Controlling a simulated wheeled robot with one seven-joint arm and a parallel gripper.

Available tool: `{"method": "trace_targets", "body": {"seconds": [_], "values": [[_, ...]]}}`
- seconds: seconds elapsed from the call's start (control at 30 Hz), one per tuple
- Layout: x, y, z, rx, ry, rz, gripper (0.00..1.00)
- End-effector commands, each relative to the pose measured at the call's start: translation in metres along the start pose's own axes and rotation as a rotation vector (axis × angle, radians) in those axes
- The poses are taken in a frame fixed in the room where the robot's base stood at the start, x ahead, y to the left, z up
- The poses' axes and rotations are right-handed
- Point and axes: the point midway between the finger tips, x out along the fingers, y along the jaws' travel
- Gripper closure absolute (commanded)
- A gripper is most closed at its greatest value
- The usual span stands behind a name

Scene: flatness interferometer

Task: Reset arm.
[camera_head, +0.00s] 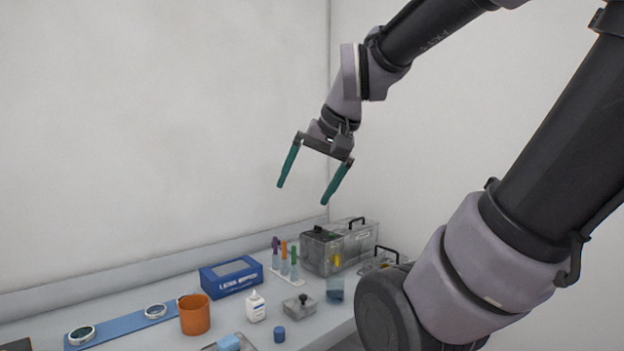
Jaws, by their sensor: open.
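My gripper (305,194) is raised in the air above the bench, right of the picture's middle. Its two teal fingers are spread apart and point down and to the left. Nothing is between them. The fingertips are well above the things on the bench and touch nothing. My arm comes in from the upper right, and its lower links fill the right side of the view.
The bench (238,311) holds a blue wipes box (231,276), an orange cup (194,314), a white bottle (256,307), a blue mat (120,325) with round optics, and clear lidded boxes (322,252). Walls stand behind and right. My arm hides the bench's right part.

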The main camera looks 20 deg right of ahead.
Motion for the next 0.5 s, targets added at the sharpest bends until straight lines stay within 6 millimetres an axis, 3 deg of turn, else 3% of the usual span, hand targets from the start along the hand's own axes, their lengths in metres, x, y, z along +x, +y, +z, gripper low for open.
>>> {"method": "trace_targets", "body": {"seconds": [0.13, 0.5], "values": [[-0.015, 0.003, 0.003, -0.062, 0.073, 0.004, 0.00], [-0.018, 0.004, 0.003, -0.072, 0.084, 0.006, 0.00]]}}
